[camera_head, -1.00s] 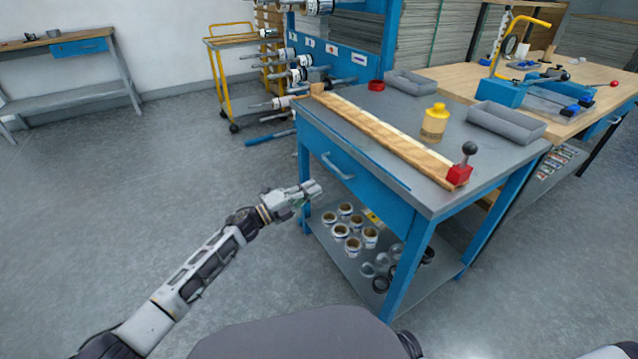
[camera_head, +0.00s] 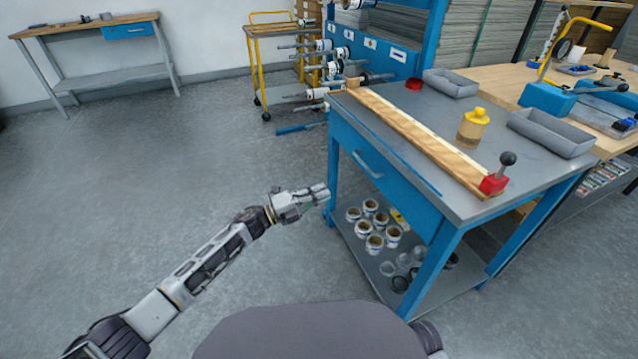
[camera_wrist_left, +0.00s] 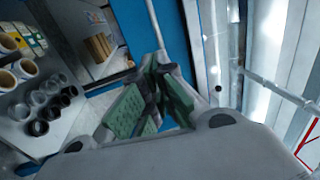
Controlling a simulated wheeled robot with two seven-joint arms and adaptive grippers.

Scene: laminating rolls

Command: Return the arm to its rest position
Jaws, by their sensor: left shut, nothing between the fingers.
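My left arm reaches in from the lower left in the head view. Its gripper (camera_head: 318,192) is shut and empty, beside the left front leg of the blue workbench (camera_head: 385,185), below the drawer handle. In the left wrist view the gripper's green-padded fingers (camera_wrist_left: 160,75) point toward the blue bench front, with nothing between them. I cannot tell from the views whether the fingertips touch the bench. My right gripper is not in view.
The bench's lower shelf holds several rolls (camera_head: 375,225) and dark rings. On top are a wooden strip (camera_head: 420,132), a yellow-capped bottle (camera_head: 472,128), and grey trays (camera_head: 550,133). A yellow cart (camera_head: 275,50) stands behind. The floor at left is clear.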

